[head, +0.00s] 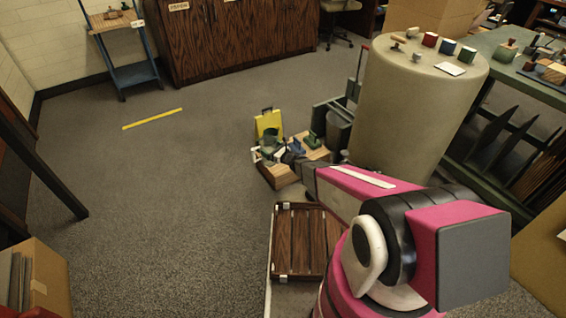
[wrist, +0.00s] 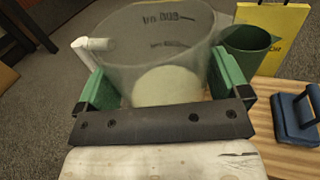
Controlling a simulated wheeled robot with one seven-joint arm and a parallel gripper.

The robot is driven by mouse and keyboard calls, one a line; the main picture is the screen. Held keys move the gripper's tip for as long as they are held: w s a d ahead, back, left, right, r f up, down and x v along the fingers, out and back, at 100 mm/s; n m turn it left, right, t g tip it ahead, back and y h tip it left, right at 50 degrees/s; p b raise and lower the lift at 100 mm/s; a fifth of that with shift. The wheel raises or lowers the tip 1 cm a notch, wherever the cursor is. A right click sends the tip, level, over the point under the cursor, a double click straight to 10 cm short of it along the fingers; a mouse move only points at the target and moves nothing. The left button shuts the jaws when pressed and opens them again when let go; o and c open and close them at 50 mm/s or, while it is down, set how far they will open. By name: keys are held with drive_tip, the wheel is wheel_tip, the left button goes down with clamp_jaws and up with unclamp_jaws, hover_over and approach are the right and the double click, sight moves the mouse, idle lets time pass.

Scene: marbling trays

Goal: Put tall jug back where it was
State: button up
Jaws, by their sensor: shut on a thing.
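My gripper (wrist: 165,85) has its green fingers shut on a large translucent jug (wrist: 160,45), one on each side. The jug has dark markings on its wall and a pale handle-like part at its left. It looks open-topped, and a pale round area shows low inside it. In the head view my gripper (head: 276,153) is small and partly hidden by my arm, over a wooden surface on the floor. I cannot tell whether the jug's base touches the wood.
A dark green vessel (wrist: 248,48) stands close right of the jug, before a yellow sign (wrist: 278,25). A large round pedestal (head: 410,100) carries small cups. A slatted wooden tray (head: 300,245) lies nearer.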

drive_tip(key=w+d+f, duration=0.6)
drive_tip(key=w+f, duration=0.3)
drive_tip(key=f, duration=0.1)
drive_tip(key=shift+d+f, duration=0.3)
drive_tip(key=shift+d, duration=0.1)
drive_tip(key=shift+f, duration=0.2)
drive_tip(key=o, duration=1.5)
drive_tip(key=shift+c, duration=0.2)
drive_tip(key=shift+r, duration=0.2)
